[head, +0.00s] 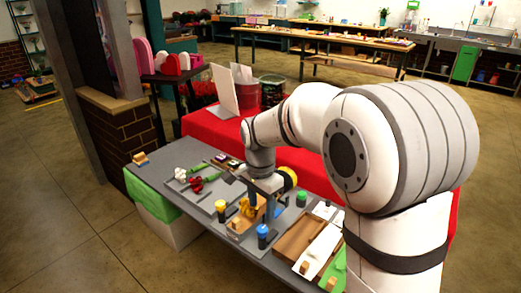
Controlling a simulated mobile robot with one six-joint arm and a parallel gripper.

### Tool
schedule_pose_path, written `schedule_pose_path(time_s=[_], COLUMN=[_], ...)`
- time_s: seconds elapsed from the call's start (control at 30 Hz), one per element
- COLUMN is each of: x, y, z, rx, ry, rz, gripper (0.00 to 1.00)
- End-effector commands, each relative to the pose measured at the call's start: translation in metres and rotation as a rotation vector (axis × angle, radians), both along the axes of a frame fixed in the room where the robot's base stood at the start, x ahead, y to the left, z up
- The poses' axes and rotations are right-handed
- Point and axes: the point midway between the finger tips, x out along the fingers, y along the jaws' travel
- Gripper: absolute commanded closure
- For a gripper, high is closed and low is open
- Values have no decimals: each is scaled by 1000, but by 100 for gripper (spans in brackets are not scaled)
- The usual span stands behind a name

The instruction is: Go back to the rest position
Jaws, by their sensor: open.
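My gripper (268,207) is at the end of my white arm, pointing down over the middle of the grey worktable (283,262). It is open. It is low over a small wooden tray (238,233) that holds something yellow (249,209). I cannot tell whether the fingers touch the yellow thing, and I see nothing clearly held. A yellow round thing (290,177) shows right beside the gripper, partly hidden by it.
Red and white flowers with green stems (199,184) lie on a grey board at the left. A yellow-topped bottle (220,207), a blue-topped bottle (262,234) and a green-topped bottle (301,198) stand around the gripper. A wooden tray (290,246) lies at the right.

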Motion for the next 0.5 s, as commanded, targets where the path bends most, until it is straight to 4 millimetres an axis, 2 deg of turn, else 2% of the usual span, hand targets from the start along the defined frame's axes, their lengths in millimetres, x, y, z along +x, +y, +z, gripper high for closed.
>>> schedule_pose_path(time_s=[0.07, 0.17, 0.33, 0.5], x=[0, -13, -58, -113], y=[0, -19, -65, -106], z=[0, 13, 36, 47], rx=[0, 10, 22, 8], ry=[0, -22, -85, -155], rz=[0, 61, 260, 486], gripper=[50, 50, 50, 50])
